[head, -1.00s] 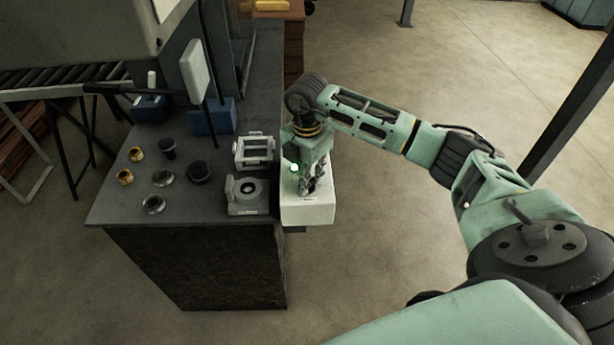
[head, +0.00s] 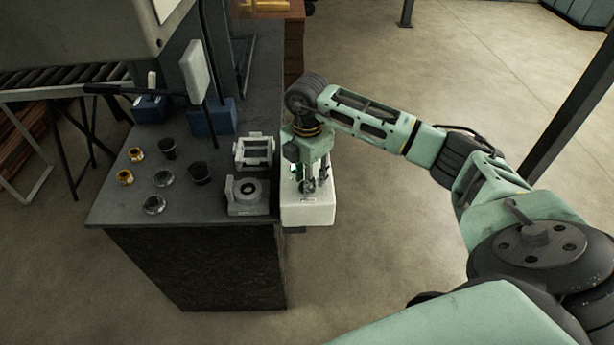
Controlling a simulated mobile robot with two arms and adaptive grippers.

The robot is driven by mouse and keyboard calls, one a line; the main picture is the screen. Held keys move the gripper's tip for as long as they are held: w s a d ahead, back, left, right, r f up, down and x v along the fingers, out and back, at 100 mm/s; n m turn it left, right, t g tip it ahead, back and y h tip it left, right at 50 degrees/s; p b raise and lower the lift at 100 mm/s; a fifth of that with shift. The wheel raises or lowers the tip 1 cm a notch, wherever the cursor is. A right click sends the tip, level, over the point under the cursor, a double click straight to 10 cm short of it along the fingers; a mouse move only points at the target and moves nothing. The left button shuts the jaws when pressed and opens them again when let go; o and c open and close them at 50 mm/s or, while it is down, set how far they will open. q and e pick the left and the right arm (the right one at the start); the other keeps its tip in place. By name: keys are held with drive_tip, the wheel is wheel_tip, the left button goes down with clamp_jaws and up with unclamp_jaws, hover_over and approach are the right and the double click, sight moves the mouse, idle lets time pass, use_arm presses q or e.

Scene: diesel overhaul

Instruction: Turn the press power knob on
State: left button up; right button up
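A white control box (head: 308,214) is fixed at the right edge of the dark workbench, with a small label on its front edge. My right gripper (head: 310,188) points down over the top of this box, its fingertips at or just above the surface. The power knob is not visible; the gripper covers that part of the box. I cannot tell whether the fingers are closed on a knob. A bit of green shows at the gripper's left side, partly hidden. My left gripper is not in view.
The workbench (head: 215,207) holds a grey block with a round hole (head: 247,195), a grey frame fixture (head: 254,151), and several small dark, silver and brass parts. Black levers and a white panel (head: 196,72) stand behind. The floor to the right is clear.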

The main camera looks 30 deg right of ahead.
wheel_tip(320, 180, up, 12)
idle(0.5)
idle(0.4)
